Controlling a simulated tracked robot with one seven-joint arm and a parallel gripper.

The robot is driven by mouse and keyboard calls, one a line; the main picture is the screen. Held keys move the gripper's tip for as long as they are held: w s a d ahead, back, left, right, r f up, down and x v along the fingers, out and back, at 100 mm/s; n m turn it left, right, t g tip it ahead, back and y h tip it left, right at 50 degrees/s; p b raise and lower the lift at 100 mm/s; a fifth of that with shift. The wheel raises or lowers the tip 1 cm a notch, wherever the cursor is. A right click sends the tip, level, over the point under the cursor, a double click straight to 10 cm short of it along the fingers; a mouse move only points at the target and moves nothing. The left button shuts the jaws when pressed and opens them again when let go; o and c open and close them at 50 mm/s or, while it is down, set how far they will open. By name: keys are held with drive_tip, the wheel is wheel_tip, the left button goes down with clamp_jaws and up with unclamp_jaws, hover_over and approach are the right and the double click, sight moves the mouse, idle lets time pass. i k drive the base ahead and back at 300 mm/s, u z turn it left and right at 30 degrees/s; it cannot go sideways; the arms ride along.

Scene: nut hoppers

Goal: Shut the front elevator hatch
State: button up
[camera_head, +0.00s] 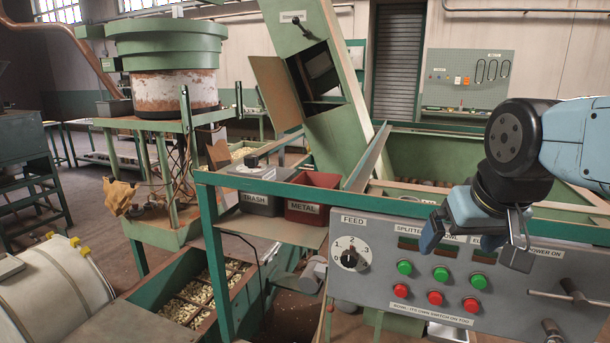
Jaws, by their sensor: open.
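The green inclined elevator (335,110) rises at the centre. Its hatch door (275,92), tan on the face I see, stands swung open to the left. The dark square hatch opening (315,76) is uncovered, with inner parts showing. A small dark latch or handle (300,26) sits on the elevator face above the opening. My gripper (474,240) is open at the right, pointing down in front of the control panel. It appears empty, and is well to the right of and below the hatch, apart from it.
The control panel (350,285) with a feed dial, green and red buttons and levers stands in front. A trash bin (258,200) and a red metal bin (312,208) sit below the elevator. A green bowl feeder (165,50) stands left. Air between gripper and hatch looks mostly clear.

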sight(272, 81)
drive_tip(key=z, duration=0.7)
drive_tip(key=i, duration=0.45)
drive_tip(key=u, duration=2.4)
drive_tip(key=i, duration=1)
drive_tip(key=z, duration=0.2)
